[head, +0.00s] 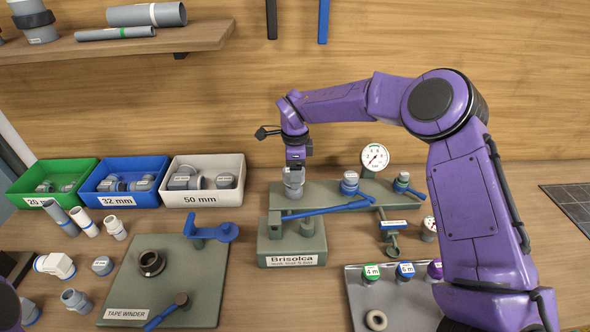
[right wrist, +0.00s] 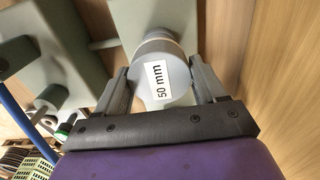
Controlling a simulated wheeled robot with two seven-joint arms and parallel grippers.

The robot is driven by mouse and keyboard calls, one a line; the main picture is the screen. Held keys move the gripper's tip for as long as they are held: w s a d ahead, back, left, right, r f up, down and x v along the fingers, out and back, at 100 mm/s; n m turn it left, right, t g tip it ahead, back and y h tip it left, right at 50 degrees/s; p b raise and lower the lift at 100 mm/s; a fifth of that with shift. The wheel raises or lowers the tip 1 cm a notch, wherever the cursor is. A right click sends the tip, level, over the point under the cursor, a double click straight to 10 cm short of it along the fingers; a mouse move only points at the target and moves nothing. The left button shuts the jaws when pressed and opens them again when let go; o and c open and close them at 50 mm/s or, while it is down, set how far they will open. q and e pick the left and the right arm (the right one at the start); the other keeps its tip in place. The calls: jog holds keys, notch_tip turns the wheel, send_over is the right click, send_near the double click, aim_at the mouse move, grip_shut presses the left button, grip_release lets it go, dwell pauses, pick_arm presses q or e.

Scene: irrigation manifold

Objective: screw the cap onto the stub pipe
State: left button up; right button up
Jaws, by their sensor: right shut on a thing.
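A grey cap (right wrist: 152,62) with a white "50 mm" label shows in the right wrist view, between the two fingers of my right gripper (right wrist: 162,85). My right gripper (head: 294,168) is shut on the cap, which also shows in the head view (head: 293,187) at the left end of the green manifold (head: 330,190). The cap sits over the place of the stub pipe, which is hidden beneath it. I cannot tell whether its threads are engaged. My left gripper is not in view.
Green, blue and white bins (head: 201,195) with fittings stand at the left. A tape winder board (head: 200,283) lies in front of them.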

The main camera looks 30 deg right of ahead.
jog(key=shift+f+b, duration=0.6)
jog(key=shift+f, duration=1)
dwell(1.1)
jog(key=shift+o, duration=1.3)
jog(key=c, duration=0.4)
jog(key=shift+f+m+b, duration=0.15)
jog(key=shift+m+b, duration=0.45)
jog(key=shift+m, duration=0.4)
jog(key=shift+m+b, duration=0.35)
jog(key=shift+m, duration=0.75)
jog(key=shift+r, duration=0.25)
